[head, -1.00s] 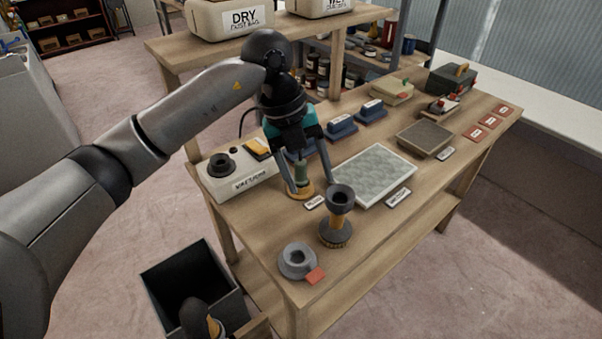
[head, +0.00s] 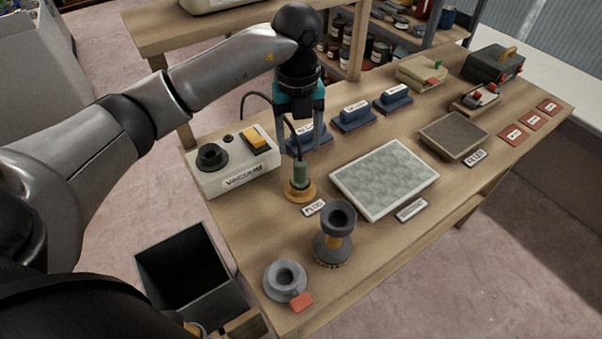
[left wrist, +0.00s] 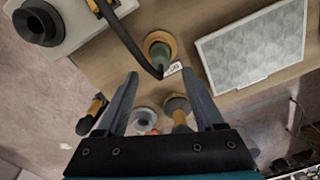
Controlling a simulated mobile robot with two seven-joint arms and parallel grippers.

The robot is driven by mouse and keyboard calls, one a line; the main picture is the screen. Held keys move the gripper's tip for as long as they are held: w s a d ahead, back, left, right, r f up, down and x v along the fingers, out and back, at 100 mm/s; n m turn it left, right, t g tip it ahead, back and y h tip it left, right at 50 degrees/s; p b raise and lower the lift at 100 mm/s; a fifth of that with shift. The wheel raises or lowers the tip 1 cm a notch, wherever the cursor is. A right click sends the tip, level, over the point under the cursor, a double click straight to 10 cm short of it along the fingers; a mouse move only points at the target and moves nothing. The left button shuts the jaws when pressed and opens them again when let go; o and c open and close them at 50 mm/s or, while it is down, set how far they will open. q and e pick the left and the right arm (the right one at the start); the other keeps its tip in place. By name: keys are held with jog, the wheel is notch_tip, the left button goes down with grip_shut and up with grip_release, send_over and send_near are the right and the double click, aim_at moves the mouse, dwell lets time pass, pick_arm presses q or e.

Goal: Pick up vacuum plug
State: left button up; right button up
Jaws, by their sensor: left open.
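The vacuum plug (head: 300,176) is a green cylinder standing upright on a round tan base on the workbench, behind its small label. A dark cord runs up from it toward the vacuum unit (head: 232,165). In the left wrist view the plug (left wrist: 160,52) shows ahead of the fingers, with the cord crossing in front. My left gripper (head: 301,135) is open and empty, above and behind the plug in the head view. Its open fingers (left wrist: 160,78) also show in the left wrist view, apart from the plug. My right gripper is not in view.
A pale textured panel (head: 385,178) lies right of the plug. Blue blocks (head: 353,117) sit behind. A black bin (head: 190,275) stands on the floor left of the bench.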

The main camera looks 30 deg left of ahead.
aim_at(300, 161)
pick_arm(q)
notch_tip(300, 161, down, 3)
jog(key=shift+f, duration=0.5)
notch_tip(300, 161, down, 5)
jog(key=shift+s+d+r+b, duration=0.1)
jog(key=shift+b, duration=0.2)
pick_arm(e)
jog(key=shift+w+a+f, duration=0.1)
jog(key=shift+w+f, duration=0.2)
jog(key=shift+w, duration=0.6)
pick_arm(q)
jog(key=shift+c, duration=0.3)
grip_shut()
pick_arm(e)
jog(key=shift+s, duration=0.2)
